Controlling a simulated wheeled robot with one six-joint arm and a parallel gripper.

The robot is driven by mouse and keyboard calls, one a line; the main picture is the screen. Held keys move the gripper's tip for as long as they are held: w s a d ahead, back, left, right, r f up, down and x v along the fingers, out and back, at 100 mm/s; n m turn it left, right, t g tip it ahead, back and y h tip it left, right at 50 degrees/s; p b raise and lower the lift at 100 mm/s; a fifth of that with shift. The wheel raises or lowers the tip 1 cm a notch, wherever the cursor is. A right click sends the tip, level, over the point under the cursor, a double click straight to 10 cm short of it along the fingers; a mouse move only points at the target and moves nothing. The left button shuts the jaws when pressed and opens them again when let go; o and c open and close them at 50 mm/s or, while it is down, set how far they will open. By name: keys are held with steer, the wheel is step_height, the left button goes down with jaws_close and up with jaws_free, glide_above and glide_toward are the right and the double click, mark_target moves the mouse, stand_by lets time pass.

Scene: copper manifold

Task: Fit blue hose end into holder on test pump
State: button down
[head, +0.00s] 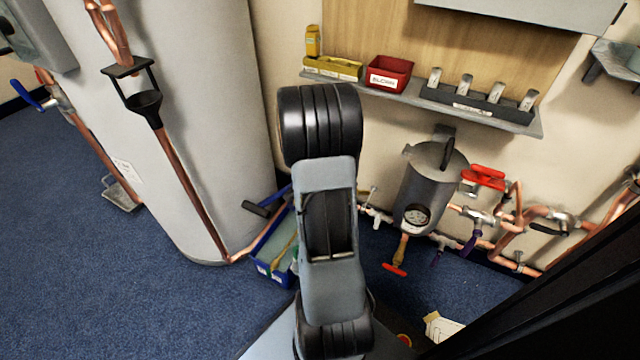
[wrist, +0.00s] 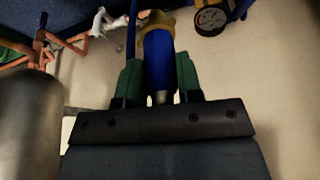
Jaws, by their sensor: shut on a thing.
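In the wrist view my gripper (wrist: 160,85) has its green-padded fingers shut on both sides of the blue hose end (wrist: 158,62). A metal tip shows at its near end, and a yellow piece (wrist: 155,20) sits at its far end. I cannot tell whether that piece touches or surrounds the hose end. In the head view the blue test pump (head: 265,272) stands on the floor beside the white cylinder, with a dark-gripped lever (head: 257,208). My arm covers its right part and hides my gripper. The holder cannot be made out clearly.
A white cylinder (head: 205,130) stands left of the pump. A grey vessel (head: 428,190) and copper pipes with valves (head: 483,177) are on the right. A shelf (head: 420,97) holds a red bin (head: 388,72). A round gauge (wrist: 210,20) shows in the wrist view. Blue carpet is clear at left.

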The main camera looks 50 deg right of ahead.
step_height(320, 180, down, 5)
steer(key=b, duration=0.4)
steer(key=shift+r, duration=0.2)
step_height(320, 180, down, 14)
steer(key=shift+f, duration=0.15)
stand_by(0.6)
steer(key=shift+f, duration=0.1)
stand_by(0.4)
steer(key=shift+s+a+f, duration=0.15)
steer(key=shift+a+f, duration=0.8)
steer(key=shift+f, duration=0.1)
steer(key=shift+y, duration=0.3)
steer(key=shift+a+f, duration=0.1)
steer(key=shift+a, duration=0.2)
steer(key=shift+d, duration=0.1)
stand_by(0.4)
